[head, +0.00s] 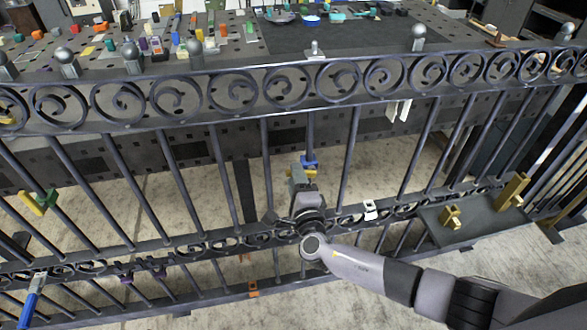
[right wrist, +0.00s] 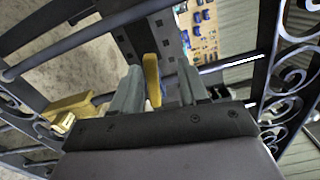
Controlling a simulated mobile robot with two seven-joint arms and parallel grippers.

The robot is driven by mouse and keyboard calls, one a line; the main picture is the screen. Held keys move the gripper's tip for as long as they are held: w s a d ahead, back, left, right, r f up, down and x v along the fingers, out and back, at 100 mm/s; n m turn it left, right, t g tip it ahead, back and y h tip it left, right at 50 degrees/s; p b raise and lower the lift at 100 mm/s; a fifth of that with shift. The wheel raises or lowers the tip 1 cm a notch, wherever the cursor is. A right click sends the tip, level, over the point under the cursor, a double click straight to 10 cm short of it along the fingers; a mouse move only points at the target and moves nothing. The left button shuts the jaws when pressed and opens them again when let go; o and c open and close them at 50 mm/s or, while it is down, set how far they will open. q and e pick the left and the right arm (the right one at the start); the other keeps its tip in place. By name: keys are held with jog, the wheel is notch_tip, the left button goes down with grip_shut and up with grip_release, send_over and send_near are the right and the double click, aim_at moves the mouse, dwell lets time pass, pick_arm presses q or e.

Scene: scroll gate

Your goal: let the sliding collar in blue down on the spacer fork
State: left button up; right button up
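The blue sliding collar (head: 309,162) is around an upright bar of the gate, below the scrolled top band. My right gripper (head: 303,176) is just below it at the same bar. A yellow piece (head: 296,176), perhaps the spacer fork, shows at the fingers. In the right wrist view the yellow piece (right wrist: 152,80) stands between the two fingers (right wrist: 158,88), with a gap visible on its right side, so the gripper looks open around it. Whether the collar touches the yellow piece is too small to tell. The collar is not clear in the right wrist view. My left gripper is not in view.
The gate's scrolled top band (head: 330,84) and lower band (head: 200,246) run across, with bars close on both sides. A yellow-green piece (head: 40,203) is on a left bar. A dark shelf (head: 478,217) with yellow blocks is at right. A cluttered table (head: 250,47) stands behind.

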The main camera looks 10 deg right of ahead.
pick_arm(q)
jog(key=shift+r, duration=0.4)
pick_arm(e)
jog(key=shift+s, duration=1.85)
